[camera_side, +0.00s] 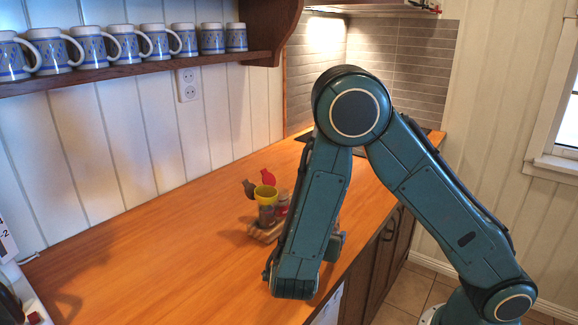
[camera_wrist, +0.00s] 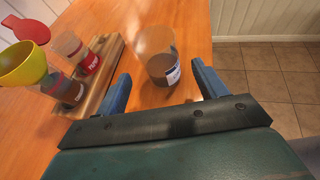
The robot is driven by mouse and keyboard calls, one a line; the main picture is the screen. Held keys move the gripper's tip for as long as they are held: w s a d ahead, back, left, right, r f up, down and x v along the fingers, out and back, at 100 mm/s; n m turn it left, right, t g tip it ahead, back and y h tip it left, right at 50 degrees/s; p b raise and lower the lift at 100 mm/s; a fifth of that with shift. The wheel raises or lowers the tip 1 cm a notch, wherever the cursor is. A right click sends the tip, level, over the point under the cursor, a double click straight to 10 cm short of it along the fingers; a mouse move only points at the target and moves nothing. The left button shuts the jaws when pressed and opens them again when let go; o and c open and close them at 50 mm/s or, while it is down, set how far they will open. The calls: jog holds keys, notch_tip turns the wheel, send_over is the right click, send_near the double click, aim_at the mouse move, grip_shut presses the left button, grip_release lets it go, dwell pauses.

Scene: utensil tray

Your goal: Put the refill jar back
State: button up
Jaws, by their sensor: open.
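A clear jar (camera_wrist: 160,62) with dark contents and a blue-and-white label, likely the refill jar, stands on the counter in the wrist view. My gripper (camera_wrist: 161,72) is open, with one blue finger on each side of the jar. I cannot tell whether either finger touches it. In the side view this jar is hidden behind my arm, and only a little of my gripper (camera_side: 336,244) shows. A wooden tray (camera_wrist: 104,78) is left of my gripper and holds two jars, a red-labelled one (camera_wrist: 90,62) and another one (camera_wrist: 66,90).
A yellow funnel (camera_wrist: 22,64) sits at the tray jar, and a red scoop-like piece (camera_wrist: 27,28) rises behind it. The side view shows a brown one (camera_side: 249,188) beside them. The wooden counter (camera_side: 150,250) is clear to the left. Its edge drops to a tiled floor (camera_wrist: 270,75).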

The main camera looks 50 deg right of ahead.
jog(key=shift+v, duration=2.85)
jog(key=shift+d, duration=0.1)
jog(key=s+r+m+t+y, duration=0.2)
jog(key=s+r+m+y, duration=1.1)
jog(key=m, duration=0.8)
jog(key=shift+s+r, duration=0.55)
jog(key=shift+s, duration=0.1)
